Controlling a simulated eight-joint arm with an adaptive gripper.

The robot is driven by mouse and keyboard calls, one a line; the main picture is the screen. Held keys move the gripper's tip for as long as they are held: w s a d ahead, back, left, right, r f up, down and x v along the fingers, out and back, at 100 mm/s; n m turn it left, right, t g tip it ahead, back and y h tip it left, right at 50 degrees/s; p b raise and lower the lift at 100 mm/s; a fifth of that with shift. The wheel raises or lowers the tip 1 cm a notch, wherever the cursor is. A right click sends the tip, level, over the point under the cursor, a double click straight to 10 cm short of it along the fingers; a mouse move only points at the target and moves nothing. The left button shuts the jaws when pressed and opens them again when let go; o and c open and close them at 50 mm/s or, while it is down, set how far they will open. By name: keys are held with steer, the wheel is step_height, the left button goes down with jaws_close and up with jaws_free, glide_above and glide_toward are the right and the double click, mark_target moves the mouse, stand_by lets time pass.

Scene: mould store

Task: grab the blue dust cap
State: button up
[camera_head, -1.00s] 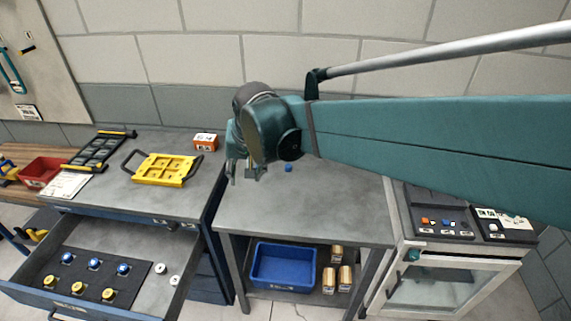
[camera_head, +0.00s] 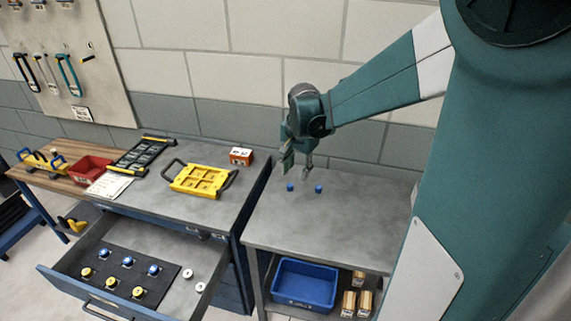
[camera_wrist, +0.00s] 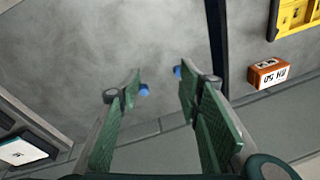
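Two small blue caps stand apart on the grey bench top, a left one (camera_head: 290,187) and a right one (camera_head: 318,188). I cannot tell which is the dust cap. My gripper (camera_head: 297,170) hangs over the back of this bench, above and behind the caps. In the wrist view its green-padded fingers (camera_wrist: 160,82) are spread wide with nothing between them.
The grey bench (camera_head: 300,222) is otherwise bare, with a wall close behind. A blue bin (camera_head: 305,284) sits on its lower shelf. On the left worktop are an orange-and-white box (camera_head: 241,156) and a yellow tray (camera_head: 200,181). An open drawer (camera_head: 70,270) holds blue-topped and yellow pieces.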

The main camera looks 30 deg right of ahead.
mark_target(319, 187)
steer(key=w+d+f+m+p, duration=0.1)
steer(key=d+f+m, duration=0.1)
steer(key=d+f, duration=0.1)
steer(key=w+d+f+m+g+p, duration=0.1)
steer(key=w+d+f+m+p, duration=0.1)
steer(key=d, duration=0.4)
steer(key=w+d+f+m+g+p, duration=0.1)
steer(key=d+f+m, duration=0.1)
steer(key=d+f, duration=0.2)
steer(key=shift+w+d+f+y, duration=0.15)
steer(key=shift+w+d+y, duration=0.2)
steer(key=shift+d+y, duration=0.1)
steer(key=shift+d, duration=0.1)
steer(key=shift+f, duration=0.1)
steer(key=shift+f, duration=1.25)
steer(key=shift+f, duration=0.15)
steer(key=shift+s+f, duration=0.15)
steer(key=shift+f, duration=2.3)
